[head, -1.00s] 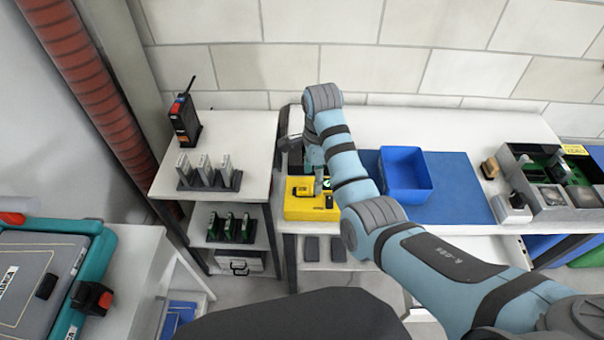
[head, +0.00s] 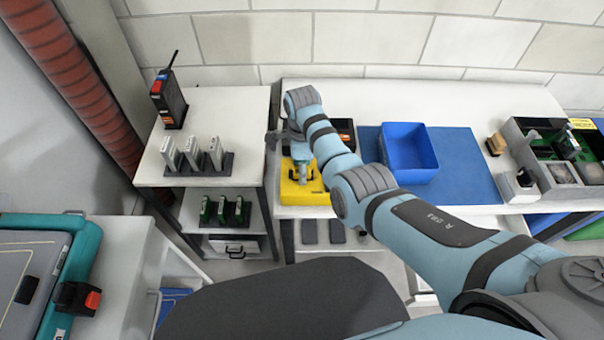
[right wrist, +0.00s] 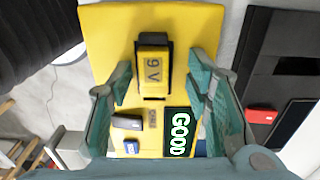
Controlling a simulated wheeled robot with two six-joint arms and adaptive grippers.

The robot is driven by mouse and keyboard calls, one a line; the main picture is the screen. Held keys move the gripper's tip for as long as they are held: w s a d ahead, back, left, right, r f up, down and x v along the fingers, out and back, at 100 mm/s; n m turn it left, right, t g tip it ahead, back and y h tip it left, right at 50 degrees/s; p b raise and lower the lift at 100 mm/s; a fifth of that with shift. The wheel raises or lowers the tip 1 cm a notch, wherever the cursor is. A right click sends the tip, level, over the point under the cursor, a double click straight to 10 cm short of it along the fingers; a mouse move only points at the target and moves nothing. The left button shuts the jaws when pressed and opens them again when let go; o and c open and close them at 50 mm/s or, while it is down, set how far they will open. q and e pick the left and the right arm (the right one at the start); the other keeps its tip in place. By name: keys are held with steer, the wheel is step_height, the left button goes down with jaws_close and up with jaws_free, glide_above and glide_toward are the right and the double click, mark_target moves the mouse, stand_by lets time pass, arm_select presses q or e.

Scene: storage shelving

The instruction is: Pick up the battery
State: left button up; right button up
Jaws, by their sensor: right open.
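The battery (right wrist: 153,68), a yellow block marked 9 V, sits in a black slot on the yellow tester (right wrist: 112,22) in the right wrist view. The tester's display (right wrist: 180,134) reads GOOD. In the head view the tester (head: 315,197) stands at the left end of the long bench, and my gripper hides the battery. My right gripper (right wrist: 160,78) is open, with one teal finger on each side of the battery; I see gaps between them. In the head view the right gripper (head: 302,172) is over the tester. My left gripper is not in view.
A blue bin (head: 409,152) stands on a blue mat (head: 467,180) right of the tester. A grey compartment tray (head: 540,178) is farther right. A white shelf unit (head: 245,108) at left holds a black radio (head: 169,100) and racked modules (head: 194,155).

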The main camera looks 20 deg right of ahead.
steer(key=shift+s, duration=0.1)
steer(key=shift+s+r, duration=0.3)
steer(key=shift+s, duration=0.05)
steer(key=c, duration=0.7)
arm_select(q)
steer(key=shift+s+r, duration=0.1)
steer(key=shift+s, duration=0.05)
arm_select(e)
jaws_close()
